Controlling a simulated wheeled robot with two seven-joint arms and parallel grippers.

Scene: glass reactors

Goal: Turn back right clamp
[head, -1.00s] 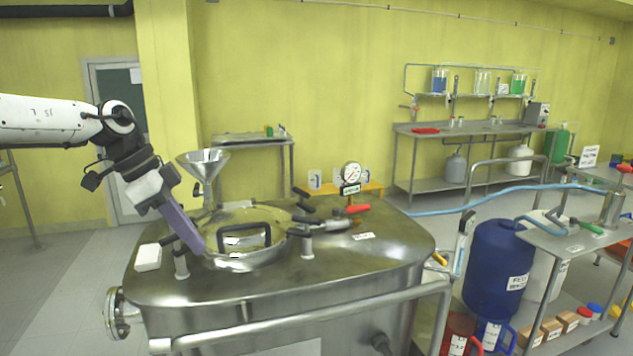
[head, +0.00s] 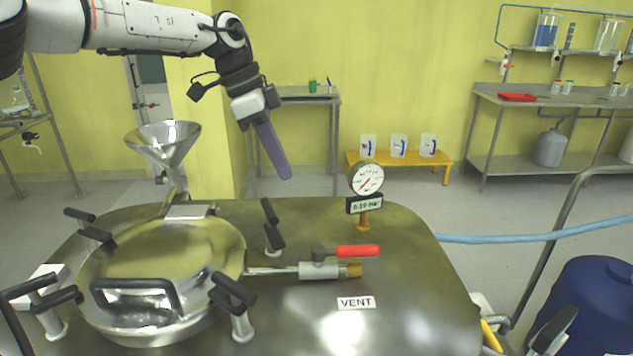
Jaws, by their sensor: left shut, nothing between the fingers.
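The back right clamp (head: 273,238) stands on the vessel top just right of the round lid (head: 165,245). Its black handle tilts up and to the left. My left gripper (head: 286,176) is shut and empty, with its purple-grey fingers pointing down and right. In the picture its tip is above and slightly right of the clamp handle, apart from it. Other black-handled clamps stand around the lid: back left (head: 88,226), front left (head: 45,298) and front right (head: 235,300).
A pressure gauge (head: 366,180) on a stem stands right of the back right clamp. A vent valve with a red handle (head: 357,251) lies in front of it. A steel funnel (head: 163,143) rises behind the lid. The vessel's right top is mostly clear.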

